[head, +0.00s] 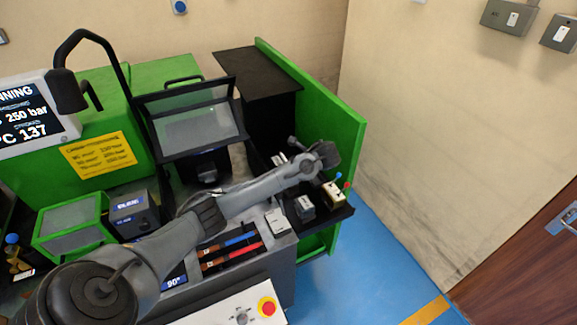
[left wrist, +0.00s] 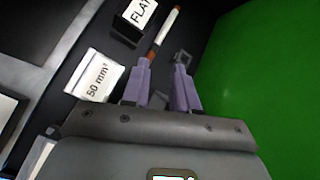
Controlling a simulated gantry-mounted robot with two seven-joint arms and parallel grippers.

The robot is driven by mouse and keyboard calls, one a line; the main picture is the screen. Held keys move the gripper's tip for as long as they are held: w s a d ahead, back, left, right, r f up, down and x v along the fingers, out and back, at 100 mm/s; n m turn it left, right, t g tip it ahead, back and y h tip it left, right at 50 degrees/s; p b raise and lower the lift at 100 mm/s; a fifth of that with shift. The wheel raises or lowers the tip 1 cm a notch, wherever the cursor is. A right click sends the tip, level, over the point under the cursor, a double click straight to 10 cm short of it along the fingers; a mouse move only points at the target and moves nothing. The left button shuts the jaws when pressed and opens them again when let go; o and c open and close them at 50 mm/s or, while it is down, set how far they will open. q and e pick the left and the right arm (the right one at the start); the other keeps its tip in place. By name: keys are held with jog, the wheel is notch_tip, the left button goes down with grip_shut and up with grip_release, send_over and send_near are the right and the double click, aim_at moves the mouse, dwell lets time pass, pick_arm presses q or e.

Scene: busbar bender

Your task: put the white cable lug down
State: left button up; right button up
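My left arm reaches in from the lower left in the head view, and its gripper (head: 326,156) is over the dark shelf at the green machine's right end. In the left wrist view the two purple-grey fingers (left wrist: 164,72) stand apart with a gap between them. A slim white rod with a brown end (left wrist: 167,32), possibly the white cable lug, lies at the left fingertip and runs past it. A small dark square loop shows at the right fingertip. I see nothing clearly clamped between the fingers. My right gripper is out of view.
A white "50 mm²" label (left wrist: 93,76) and a "FLAT" label (left wrist: 139,13) are left of the fingers. A cream block with blue and red knobs (head: 334,193) and a grey block (head: 303,207) sit near the shelf's front.

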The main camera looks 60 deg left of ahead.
pick_arm(q)
jog(key=shift+w+a+f+n+h+b, duration=0.2)
jog(key=shift+a+f+n+h+b, duration=0.8)
jog(key=shift+n, duration=4.1)
jog(key=shift+w+a+f+n+h+b, duration=0.4)
jog(key=shift+a+n, duration=1.15)
jog(key=shift+n, duration=3.55)
jog(key=shift+w+a+f+n+h+b, duration=0.1)
jog(key=shift+a+f+n+h+b, duration=0.65)
jog(key=shift+n, duration=4.35)
jog(key=a+f+b, duration=0.2)
jog(key=f, duration=0.1)
jog(key=shift+s+h, duration=0.2)
jog(key=shift+h, duration=0.05)
jog(key=shift+a+f+b, duration=0.35)
jog(key=shift+a+f, duration=0.05)
jog(key=shift+f, duration=0.1)
